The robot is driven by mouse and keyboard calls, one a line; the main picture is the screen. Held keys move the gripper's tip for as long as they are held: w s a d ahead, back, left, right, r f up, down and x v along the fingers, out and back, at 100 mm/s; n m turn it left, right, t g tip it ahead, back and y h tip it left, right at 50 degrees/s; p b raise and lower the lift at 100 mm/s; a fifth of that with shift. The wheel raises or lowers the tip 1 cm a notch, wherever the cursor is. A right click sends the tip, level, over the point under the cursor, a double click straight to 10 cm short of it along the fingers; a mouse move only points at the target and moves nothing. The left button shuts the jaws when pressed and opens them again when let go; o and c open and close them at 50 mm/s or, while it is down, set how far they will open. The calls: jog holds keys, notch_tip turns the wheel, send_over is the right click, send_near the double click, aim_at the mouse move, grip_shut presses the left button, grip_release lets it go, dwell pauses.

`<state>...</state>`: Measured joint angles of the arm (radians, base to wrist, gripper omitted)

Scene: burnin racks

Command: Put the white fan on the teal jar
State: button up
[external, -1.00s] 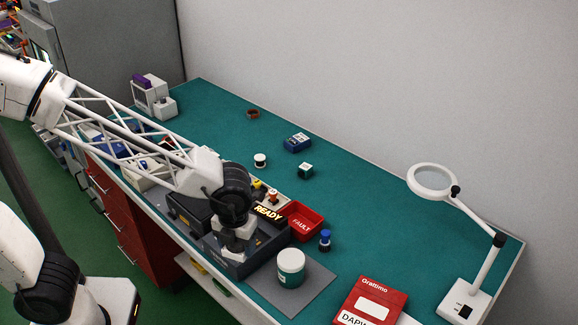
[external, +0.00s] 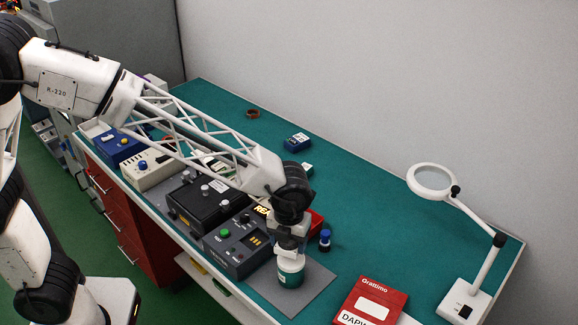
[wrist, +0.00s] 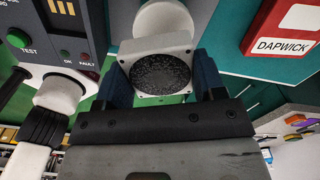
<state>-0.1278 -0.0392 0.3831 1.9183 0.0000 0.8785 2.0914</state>
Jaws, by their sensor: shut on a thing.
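The white fan (wrist: 186,46) is a square white frame with a round dark mesh. In the wrist view it sits between the two dark blue fingers of my gripper (wrist: 160,72), which is shut on it. In the external view my gripper (external: 288,250) is right over the teal jar (external: 290,279). The jar stands upright on a grey mat and has a white lid, partly covered by my gripper. The round white top beyond the fan in the wrist view looks like this lid (wrist: 165,17). I cannot tell whether the fan touches the lid.
A dark tester box (external: 236,248) with a green button stands left of the jar. A blue-capped bottle (external: 325,240) is behind right. A red book (external: 371,302) lies to the right, and a magnifier lamp (external: 465,301) stands farther right. The mat (external: 312,291) is bare right of the jar.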

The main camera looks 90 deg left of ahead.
aim_at(291, 250)
jog(key=shift+w, duration=0.3)
jog(key=shift+f, duration=0.15)
jog(key=shift+f, duration=1.7)
jog(key=shift+f, duration=0.1)
jog(key=o, duration=0.9)
notch_tip(291, 250, up, 12)
jog(key=shift+r, duration=0.15)
